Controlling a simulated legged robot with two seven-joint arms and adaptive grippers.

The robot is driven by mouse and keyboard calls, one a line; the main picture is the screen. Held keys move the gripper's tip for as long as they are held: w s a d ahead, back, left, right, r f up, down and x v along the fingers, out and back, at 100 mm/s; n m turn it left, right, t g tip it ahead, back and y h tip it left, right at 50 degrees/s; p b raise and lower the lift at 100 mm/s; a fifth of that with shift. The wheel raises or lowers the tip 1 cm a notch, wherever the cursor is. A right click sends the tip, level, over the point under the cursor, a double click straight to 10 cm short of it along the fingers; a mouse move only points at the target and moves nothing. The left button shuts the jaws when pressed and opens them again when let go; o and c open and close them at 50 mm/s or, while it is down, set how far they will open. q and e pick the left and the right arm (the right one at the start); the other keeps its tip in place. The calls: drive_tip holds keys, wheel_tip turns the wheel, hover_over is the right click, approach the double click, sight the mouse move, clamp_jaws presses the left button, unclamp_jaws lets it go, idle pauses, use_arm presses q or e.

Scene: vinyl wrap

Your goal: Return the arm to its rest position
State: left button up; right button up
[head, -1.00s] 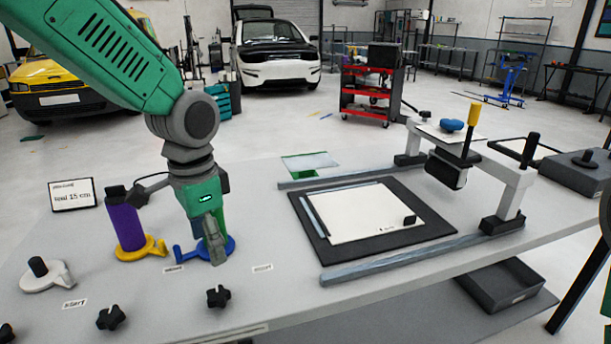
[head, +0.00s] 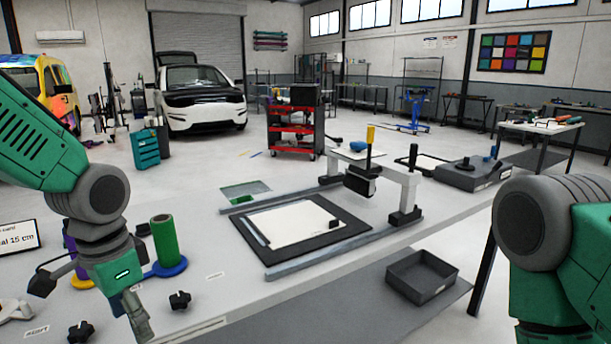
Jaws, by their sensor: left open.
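My left arm (head: 85,190) comes in from the left, bent at a grey joint, with its gripper (head: 140,318) hanging low over the front left of the table. The left gripper is open and holds nothing visible. It is in front of and apart from a green roll (head: 164,238), which stands upright on a blue stand (head: 172,268). My right arm (head: 545,230) shows at the right edge; its gripper is out of the picture. A purple roll (head: 70,240) on a yellow stand is mostly hidden behind my left arm.
Black knobs (head: 180,300) lie near the table's front edge. A black mat (head: 355,226) with a white sheet (head: 290,222) lies between rails (head: 330,251), with a white bridge frame (head: 405,190) at their right.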

use_arm(q)
drive_tip(key=s+d+f+n, duration=0.15)
drive_tip(key=s+f, duration=0.25)
drive_tip(key=f, duration=0.6)
drive_tip(key=s+f+n, duration=0.2)
drive_tip(key=s+f, duration=0.1)
drive_tip(key=f, duration=0.6)
drive_tip(key=s+a+f+n, duration=0.3)
drive_tip(key=s+f, duration=0.8)
drive_tip(key=s, duration=0.3)
drive_tip(key=shift+s+a, duration=0.15)
drive_tip(key=shift+s, duration=0.25)
drive_tip(key=shift+w, duration=0.1)
